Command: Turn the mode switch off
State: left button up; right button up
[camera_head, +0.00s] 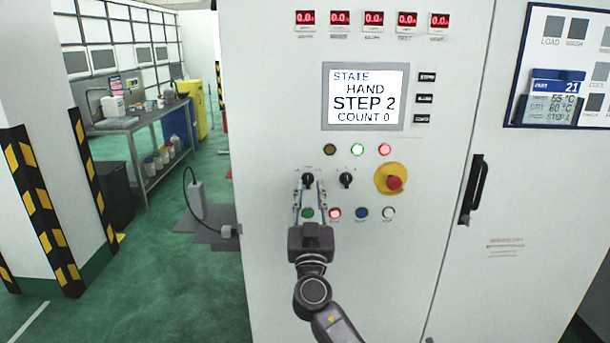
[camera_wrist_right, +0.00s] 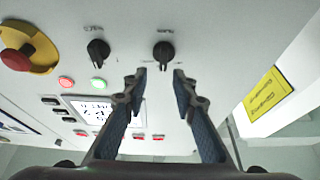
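Two black rotary switches sit on the white cabinet front below the screen. The left switch (camera_head: 307,177) has my right gripper (camera_head: 309,186) at it, and the other switch (camera_head: 346,179) is to its right. Their labels are too small to read, so I cannot tell which is the mode switch. In the right wrist view, which is turned over, the switch (camera_wrist_right: 163,52) lies ahead of the gap between the fingers of my right gripper (camera_wrist_right: 157,82). The fingers are apart with nothing between them; I cannot tell if they touch the switch. My left gripper is out of view.
The screen (camera_head: 365,97) reads STATE HAND, STEP 2, COUNT 0. A red emergency button (camera_head: 394,184) on a yellow base is right of the switches. Green, red, blue and white buttons run below, partly behind my gripper. A black door handle (camera_head: 473,190) is farther right.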

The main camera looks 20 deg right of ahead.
aim_at(308, 178)
jog(key=x, duration=0.1)
jog(key=p+x, duration=0.1)
jog(key=x, duration=0.1)
jog(key=shift+w+a, duration=0.2)
jog(key=shift+w, duration=0.15)
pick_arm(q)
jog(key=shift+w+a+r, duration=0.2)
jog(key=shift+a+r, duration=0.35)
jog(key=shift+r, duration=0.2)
pick_arm(e)
jog(key=shift+w+d+r, duration=0.1)
jog(key=shift+w+d, duration=0.05)
jog(key=shift+w, duration=0.2)
grip_shut()
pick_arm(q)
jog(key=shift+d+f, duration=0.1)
